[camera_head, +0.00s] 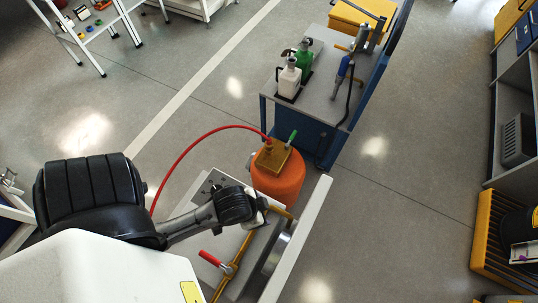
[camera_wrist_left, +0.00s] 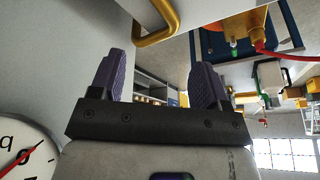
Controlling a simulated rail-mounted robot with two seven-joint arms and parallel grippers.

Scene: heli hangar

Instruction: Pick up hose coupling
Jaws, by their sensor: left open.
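A red hose (camera_head: 205,132) arches from the lower left to a brass fitting (camera_head: 268,145) on top of the orange tank (camera_head: 278,180). I cannot tell which part is the hose coupling; it may be this brass end. In the left wrist view the red hose (camera_wrist_left: 285,54) meets a gold-coloured fitting (camera_wrist_left: 258,28) at the upper right. My left gripper (camera_head: 266,204) is just in front of the tank, over the cart's near part. In the left wrist view its dark fingers (camera_wrist_left: 158,65) are apart, with nothing between them. My right gripper is not in view.
A yellow bent bar (camera_wrist_left: 155,38) is close beyond the fingers. A gauge (camera_wrist_left: 22,155) is at the lower left. A red-handled valve (camera_head: 215,260) sits on a yellow pipe. A blue cart (camera_head: 325,110) with bottles stands behind the tank. Shelves (camera_head: 515,140) are at right; floor between is clear.

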